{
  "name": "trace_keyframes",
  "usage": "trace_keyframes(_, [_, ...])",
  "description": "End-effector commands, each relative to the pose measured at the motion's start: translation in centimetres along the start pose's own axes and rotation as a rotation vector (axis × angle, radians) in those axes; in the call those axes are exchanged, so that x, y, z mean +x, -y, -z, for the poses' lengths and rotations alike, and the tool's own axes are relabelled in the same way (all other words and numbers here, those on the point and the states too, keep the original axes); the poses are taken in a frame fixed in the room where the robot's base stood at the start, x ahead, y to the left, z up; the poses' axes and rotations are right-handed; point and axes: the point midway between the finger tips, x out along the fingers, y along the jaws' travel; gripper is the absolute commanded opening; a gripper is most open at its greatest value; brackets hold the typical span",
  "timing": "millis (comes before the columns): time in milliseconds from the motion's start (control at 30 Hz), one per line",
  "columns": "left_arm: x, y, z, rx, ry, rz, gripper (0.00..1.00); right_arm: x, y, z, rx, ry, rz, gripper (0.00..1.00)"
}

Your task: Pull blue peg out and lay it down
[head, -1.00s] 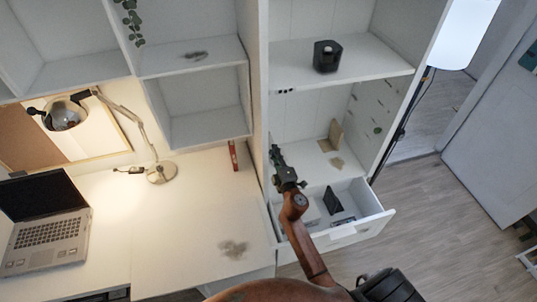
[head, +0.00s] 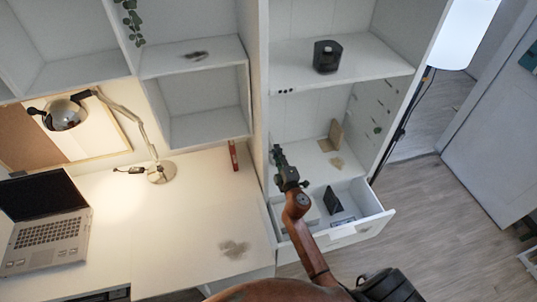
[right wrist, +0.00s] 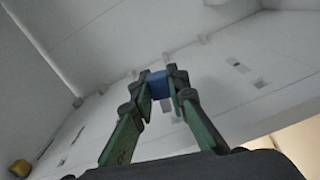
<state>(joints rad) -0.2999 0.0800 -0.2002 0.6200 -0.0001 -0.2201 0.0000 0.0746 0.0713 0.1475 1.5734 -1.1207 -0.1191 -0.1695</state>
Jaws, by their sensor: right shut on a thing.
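The blue peg (right wrist: 159,84) shows in the right wrist view between the fingertips of my right gripper (right wrist: 162,88). The gripper is shut on it, close to a white panel with small holes and pale stubs. I cannot tell whether the peg still sits in a hole. In the head view my right gripper (head: 276,155) is at the left side of the middle shelf compartment, above the open drawer. The peg cannot be made out there. My left gripper is not in view.
An open white drawer (head: 372,228) with dark items is below my right arm. A black box (head: 327,56) stands on the shelf above, and a tan block (head: 336,134) stands at the compartment's back. The desk top (head: 185,225) at left has free room beside the laptop (head: 48,228).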

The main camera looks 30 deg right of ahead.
Motion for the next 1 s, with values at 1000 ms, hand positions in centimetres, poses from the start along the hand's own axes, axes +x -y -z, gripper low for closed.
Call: trace_keyframes(1000, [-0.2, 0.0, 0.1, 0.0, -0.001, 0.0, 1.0, 0.0, -0.6, -2.9, 0.0, 0.0, 0.0, 0.0])
